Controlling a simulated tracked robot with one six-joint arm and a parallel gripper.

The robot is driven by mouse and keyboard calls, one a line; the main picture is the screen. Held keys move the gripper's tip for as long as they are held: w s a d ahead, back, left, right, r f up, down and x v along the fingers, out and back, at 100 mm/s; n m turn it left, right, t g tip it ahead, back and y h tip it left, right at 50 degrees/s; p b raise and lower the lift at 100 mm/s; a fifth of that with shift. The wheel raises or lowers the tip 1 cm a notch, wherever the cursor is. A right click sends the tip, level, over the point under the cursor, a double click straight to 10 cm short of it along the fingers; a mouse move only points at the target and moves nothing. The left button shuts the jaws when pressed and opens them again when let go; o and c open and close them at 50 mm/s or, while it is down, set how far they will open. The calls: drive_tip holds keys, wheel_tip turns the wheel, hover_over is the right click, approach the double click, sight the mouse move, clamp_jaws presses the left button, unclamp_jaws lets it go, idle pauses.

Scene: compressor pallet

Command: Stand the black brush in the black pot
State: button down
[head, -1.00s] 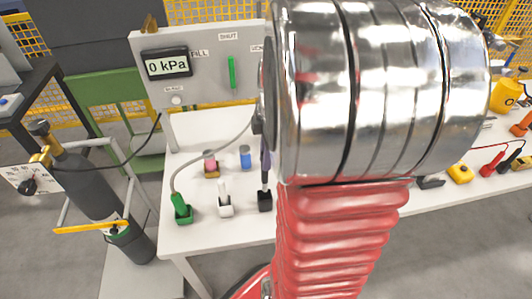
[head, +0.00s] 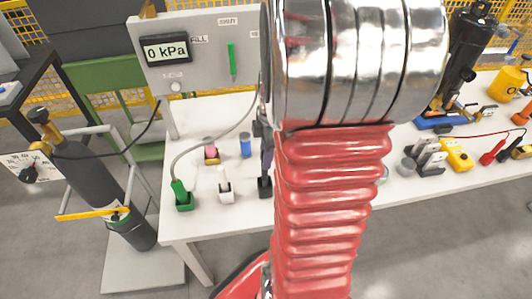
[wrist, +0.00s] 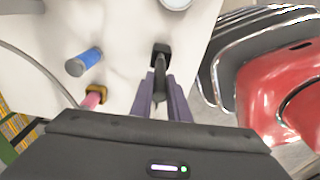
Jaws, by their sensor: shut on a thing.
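The black pot (head: 265,187) stands on the white table, partly hidden by my arm in the head view. It shows at the upper middle of the wrist view (wrist: 160,49). The black brush (wrist: 160,74) is between the purple fingers of my gripper (wrist: 161,88), which is shut on it. The brush's far end meets the pot's opening in the wrist view; I cannot tell how deep it sits. In the head view my arm hides most of the brush and gripper.
A white pot (head: 226,193) and a green pot (head: 184,203), each with a brush, stand left of the black pot. A blue cylinder (head: 245,147) and a pink piece on a block (head: 211,154) are behind. A gauge panel (head: 205,62) stands at the back.

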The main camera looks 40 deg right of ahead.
drive_tip(key=shift+f, duration=1.95)
drive_tip(key=c, duration=1.6)
unclamp_jaws()
drive_tip(key=r, duration=0.9)
drive_tip(key=d+r, duration=0.1)
drive_tip(key=r, duration=0.3)
drive_tip(key=shift+s+r, duration=0.35)
drive_tip(key=shift+m, duration=0.3)
